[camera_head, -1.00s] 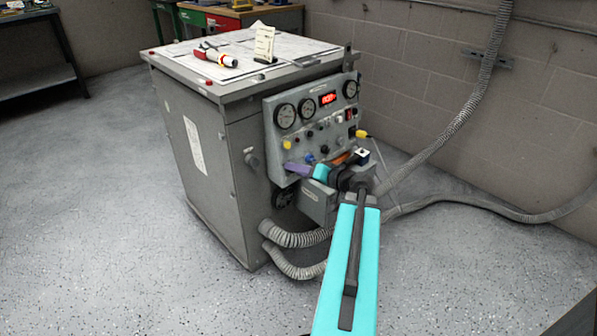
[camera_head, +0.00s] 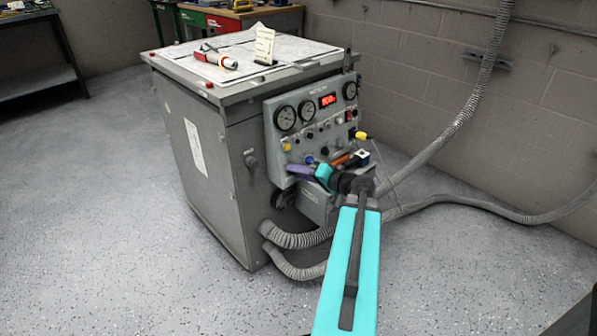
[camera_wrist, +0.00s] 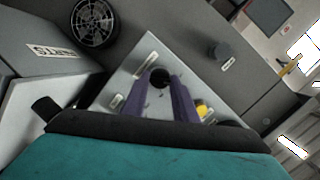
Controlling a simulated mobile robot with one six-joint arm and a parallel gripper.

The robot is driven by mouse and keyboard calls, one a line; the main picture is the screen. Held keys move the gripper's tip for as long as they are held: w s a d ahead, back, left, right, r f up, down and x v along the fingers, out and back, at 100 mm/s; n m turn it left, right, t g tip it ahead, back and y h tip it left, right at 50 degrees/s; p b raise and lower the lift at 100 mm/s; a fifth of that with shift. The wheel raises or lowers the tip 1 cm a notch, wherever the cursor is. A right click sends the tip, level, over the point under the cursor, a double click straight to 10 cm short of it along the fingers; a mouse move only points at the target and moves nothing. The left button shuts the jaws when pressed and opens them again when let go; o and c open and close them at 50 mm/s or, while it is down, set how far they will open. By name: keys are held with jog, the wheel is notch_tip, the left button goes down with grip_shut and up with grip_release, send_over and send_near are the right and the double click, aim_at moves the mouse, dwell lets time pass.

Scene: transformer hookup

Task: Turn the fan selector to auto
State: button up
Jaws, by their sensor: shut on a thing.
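My gripper (camera_wrist: 158,88), with purple fingers, is at the lower left of the grey control panel (camera_head: 273,125). In the wrist view, its fingertips sit on both sides of a round black knob, which I take as the fan selector (camera_wrist: 159,77). The gripper is shut on this knob. In the head view, the purple fingers (camera_head: 299,170) and teal wrist cover the knob. Its pointer position and label cannot be read.
A round fan grille (camera_wrist: 95,22) is at the upper left of the wrist view. Another dark knob (camera_head: 251,160) is on the cabinet side. Gauges, a red display (camera_head: 327,101) and a yellow knob (camera_head: 287,147) are above my gripper. Corrugated hoses (camera_head: 290,238) run below.

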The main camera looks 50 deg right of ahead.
jog(key=m+p, duration=0.2)
jog(key=m, duration=0.4)
jog(key=shift+f+t+p, duration=0.1)
jog(key=shift+t+p, duration=0.2)
jog(key=shift+t, duration=0.1)
jog(key=o, duration=1)
jog(key=shift+o, duration=0.2)
jog(key=s+d+r+p, duration=0.1)
jog(key=s+r+p, duration=0.1)
jog(key=s, duration=1.1)
jog(key=shift+s+r, duration=0.15)
jog(key=shift+s, duration=0.1)
jog(key=shift+d, duration=0.1)
